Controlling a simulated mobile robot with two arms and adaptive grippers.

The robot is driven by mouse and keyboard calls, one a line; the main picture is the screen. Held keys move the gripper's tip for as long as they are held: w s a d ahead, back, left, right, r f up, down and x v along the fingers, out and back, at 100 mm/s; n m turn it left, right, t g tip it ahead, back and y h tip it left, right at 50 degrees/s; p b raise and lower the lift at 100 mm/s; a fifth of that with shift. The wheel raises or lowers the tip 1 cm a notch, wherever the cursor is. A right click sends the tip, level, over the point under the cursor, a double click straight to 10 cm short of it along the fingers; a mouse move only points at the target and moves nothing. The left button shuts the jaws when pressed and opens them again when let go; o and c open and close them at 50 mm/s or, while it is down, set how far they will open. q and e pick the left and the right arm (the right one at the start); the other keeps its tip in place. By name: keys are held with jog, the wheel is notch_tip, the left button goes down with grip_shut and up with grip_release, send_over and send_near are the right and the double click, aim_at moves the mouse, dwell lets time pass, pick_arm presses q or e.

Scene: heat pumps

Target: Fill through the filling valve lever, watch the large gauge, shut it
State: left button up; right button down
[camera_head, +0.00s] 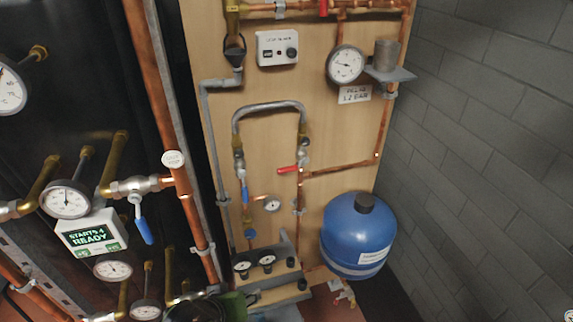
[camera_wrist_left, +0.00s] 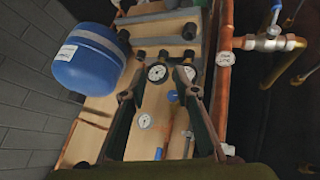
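The large gauge (camera_head: 346,64) is on the upper right of the wooden board, above a "fill to 1.2 bar" label (camera_head: 355,94); I cannot read its needle exactly. Below it, a grey hose (camera_head: 270,106) arches between two valves. A blue lever (camera_head: 245,190) hangs down on the left valve, and a red lever (camera_head: 288,169) lies sideways on the right valve. I cannot tell which is the filling lever. My left gripper (camera_wrist_left: 158,97) is open and empty, its dark green fingers spread before the board's lower part, touching neither lever. My right gripper is not in view.
A blue vessel (camera_head: 358,236) hangs at the lower right, beside a grey block wall (camera_head: 480,150). A small gauge (camera_head: 272,204) sits between the valves. Copper pipes, gauges and a blue-handled valve (camera_head: 142,222) crowd the left. A "ready" sign (camera_head: 92,234) is lit green.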

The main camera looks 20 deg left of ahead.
pick_arm(q)
jog(key=w+r+n+t, duration=0.4)
jog(key=w+r+n, duration=0.3)
jog(key=w+r, duration=0.25)
jog(key=n+t+h, duration=0.3)
jog(key=n+t, duration=0.1)
jog(key=n, duration=0.2)
send_near(284, 172)
jog(key=p+x, duration=0.3)
jog(key=x, duration=0.8)
jog(key=shift+w, duration=0.15)
grip_shut()
